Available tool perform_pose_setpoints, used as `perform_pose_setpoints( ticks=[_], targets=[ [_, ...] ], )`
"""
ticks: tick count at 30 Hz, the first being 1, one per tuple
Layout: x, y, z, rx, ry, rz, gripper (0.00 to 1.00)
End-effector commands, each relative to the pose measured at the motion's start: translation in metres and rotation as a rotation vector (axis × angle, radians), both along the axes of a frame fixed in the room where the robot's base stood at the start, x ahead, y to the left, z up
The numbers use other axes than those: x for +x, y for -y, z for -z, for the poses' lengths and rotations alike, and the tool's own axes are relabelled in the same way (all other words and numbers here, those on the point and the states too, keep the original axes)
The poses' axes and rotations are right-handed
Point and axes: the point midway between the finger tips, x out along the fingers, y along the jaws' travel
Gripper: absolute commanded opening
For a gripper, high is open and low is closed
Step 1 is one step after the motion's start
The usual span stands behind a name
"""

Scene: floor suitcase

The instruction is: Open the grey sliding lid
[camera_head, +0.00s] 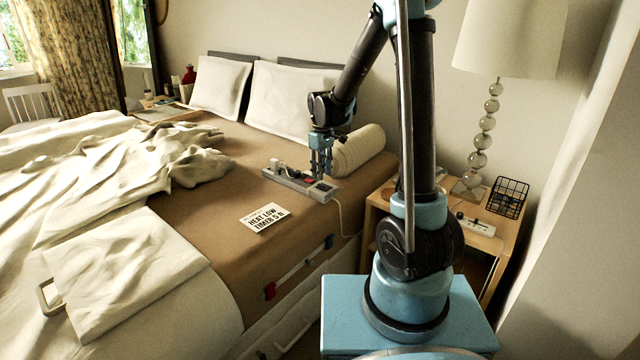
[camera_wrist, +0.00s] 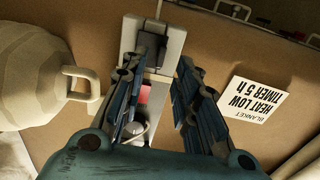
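A long light grey control strip (camera_head: 290,181) lies on the brown bed sheet near the bed's edge. It also shows in the wrist view (camera_wrist: 174,42). It carries a red part (camera_wrist: 144,95), a round knob (camera_wrist: 139,131) and a dark block (camera_wrist: 151,47) at its cord end. I cannot tell which grey part of the strip is the sliding lid. My gripper (camera_head: 321,172) points down over the strip. In the wrist view its fingers (camera_wrist: 158,72) are apart, one on each side of the strip. Nothing shows held between them. Contact with the strip cannot be told.
A printed card (camera_head: 264,218) reading "HEAT LOW TIMER 5 h" lies beside the strip. A cream bolster (camera_head: 357,150) lies behind my gripper. A cream object with a handle (camera_wrist: 82,85) is left in the wrist view. A nightstand (camera_head: 513,232) with a lamp stands right.

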Motion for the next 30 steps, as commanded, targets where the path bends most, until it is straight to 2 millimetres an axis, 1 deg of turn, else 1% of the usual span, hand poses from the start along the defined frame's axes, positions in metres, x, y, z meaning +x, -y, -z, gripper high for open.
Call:
perform_pose_setpoints(
  ticks=[1, 4, 10, 15, 23, 24, 26, 27, 28, 30],
  targets=[
    [0.001, 0.0, 0.009, 0.0, 0.0, 0.0, 0.28],
    [0.0, 0.0, 0.023, 0.0, 0.0, 0.0, 0.28],
    [0.001, 0.0, 0.043, 0.0, 0.0, 0.0, 0.28],
    [0.0, 0.0, 0.05, 0.0, 0.0, 0.0, 0.28],
    [0.0, 0.0, 0.052, 0.0, 0.0, 0.0, 0.28],
    [0.0, 0.0, 0.051, 0.0, 0.0, 0.0, 0.26],
    [0.0, 0.0, 0.051, 0.0, 0.0, 0.0, 0.12],
    [0.0, 0.0, 0.051, 0.0, 0.0, 0.0, 0.03],
    [0.0, 0.0, 0.051, 0.0, 0.0, 0.0, 0.0],
    [0.0, 0.0, 0.051, 0.0, 0.0, 0.0, 0.0]
  ],
)
